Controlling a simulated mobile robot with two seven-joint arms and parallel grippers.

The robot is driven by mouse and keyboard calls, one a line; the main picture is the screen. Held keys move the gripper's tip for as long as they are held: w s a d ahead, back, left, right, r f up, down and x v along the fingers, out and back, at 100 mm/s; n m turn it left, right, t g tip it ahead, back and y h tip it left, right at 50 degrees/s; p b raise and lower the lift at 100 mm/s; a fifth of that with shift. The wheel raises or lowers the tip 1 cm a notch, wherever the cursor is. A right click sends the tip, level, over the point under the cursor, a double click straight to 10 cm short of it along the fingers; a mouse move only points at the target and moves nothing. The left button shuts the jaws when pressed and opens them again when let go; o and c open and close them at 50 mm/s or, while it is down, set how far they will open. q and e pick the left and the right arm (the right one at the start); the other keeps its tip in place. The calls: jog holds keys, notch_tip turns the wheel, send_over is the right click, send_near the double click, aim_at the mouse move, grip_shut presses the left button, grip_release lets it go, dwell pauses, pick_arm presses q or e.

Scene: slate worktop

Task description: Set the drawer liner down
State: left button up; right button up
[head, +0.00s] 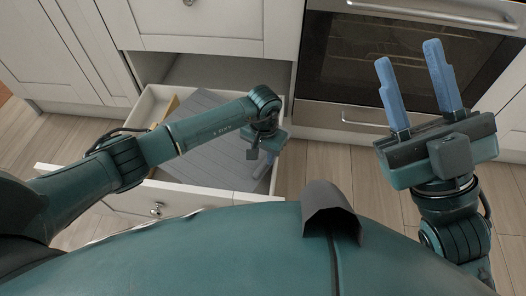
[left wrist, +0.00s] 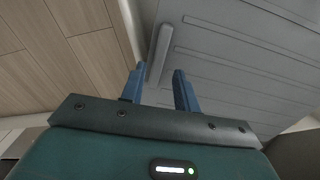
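The drawer liner (head: 205,103) is a grey ribbed panel in the open white drawer, turned slightly against the drawer's sides. I cannot tell whether it lies flat on the drawer bottom. My left gripper (head: 262,163) points down at its right part and hides some of it. In the left wrist view the liner (left wrist: 245,60) fills the right side, with a raised grey strip (left wrist: 160,52) along its edge. My left gripper's blue fingers (left wrist: 158,74) stand apart on either side of that strip, with a visible gap. My right gripper (head: 408,68) is open and empty, fingers upward, away from the drawer.
The drawer's front panel (head: 180,199) and side walls surround the liner. A yellowish-brown object (head: 170,108) sits at the drawer's left side. An oven (head: 400,55) stands at the right. Bare wood floor (head: 318,160) lies right of the drawer.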

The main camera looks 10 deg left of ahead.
pick_arm(q)
jog(key=shift+o, duration=0.4)
jog(key=shift+r, duration=0.15)
